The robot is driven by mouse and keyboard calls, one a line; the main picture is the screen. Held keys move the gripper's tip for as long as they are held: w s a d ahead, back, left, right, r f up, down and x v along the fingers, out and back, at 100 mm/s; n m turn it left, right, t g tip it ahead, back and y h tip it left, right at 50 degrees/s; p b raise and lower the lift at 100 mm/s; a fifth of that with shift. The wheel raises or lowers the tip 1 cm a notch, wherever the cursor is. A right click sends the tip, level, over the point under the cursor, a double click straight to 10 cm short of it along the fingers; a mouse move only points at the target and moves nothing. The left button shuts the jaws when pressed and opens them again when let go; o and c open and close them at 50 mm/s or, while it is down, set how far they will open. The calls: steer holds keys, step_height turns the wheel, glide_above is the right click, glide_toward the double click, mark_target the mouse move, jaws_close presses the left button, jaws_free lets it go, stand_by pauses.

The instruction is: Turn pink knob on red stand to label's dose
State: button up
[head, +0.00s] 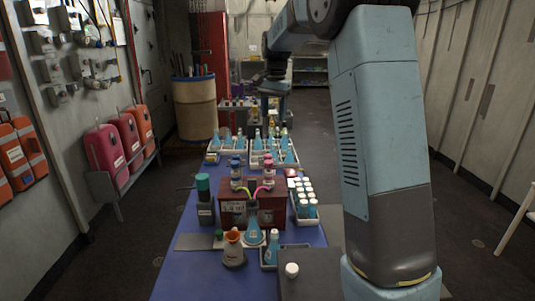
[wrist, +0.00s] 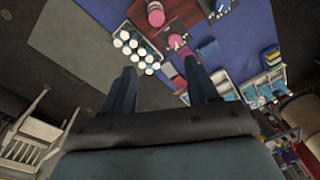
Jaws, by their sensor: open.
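The red-brown stand (head: 270,217) is in the middle of the blue-covered table in the head view, with white labels on its front. Pink-capped and blue-capped bottles stand on top, and pink and green tubes run near its front. I cannot read the labels or make out the pink knob's setting. In the wrist view, part of the red stand (wrist: 183,12) shows at the top, with round pink parts, one (wrist: 155,14) at the top and another lower right. Which is the knob is unclear. My gripper (wrist: 160,66) is open and empty, its fingertips apart from the pink parts.
A tray of white-capped vials (head: 304,198) stands right of the stand. A dark green-capped bottle (head: 204,200) is at left. Racks of blue bottles (head: 274,157) fill the area behind.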

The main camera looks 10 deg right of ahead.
steer(key=m, duration=0.1)
glide_above(268, 155)
step_height(268, 155, down, 4)
steer(key=shift+g, duration=0.4)
step_height(268, 155, down, 14)
steer(key=shift+r, duration=0.2)
steer(key=shift+c, duration=0.3)
steer(key=c, duration=1)
steer(key=n, duration=0.4)
steer(key=shift+n, duration=2)
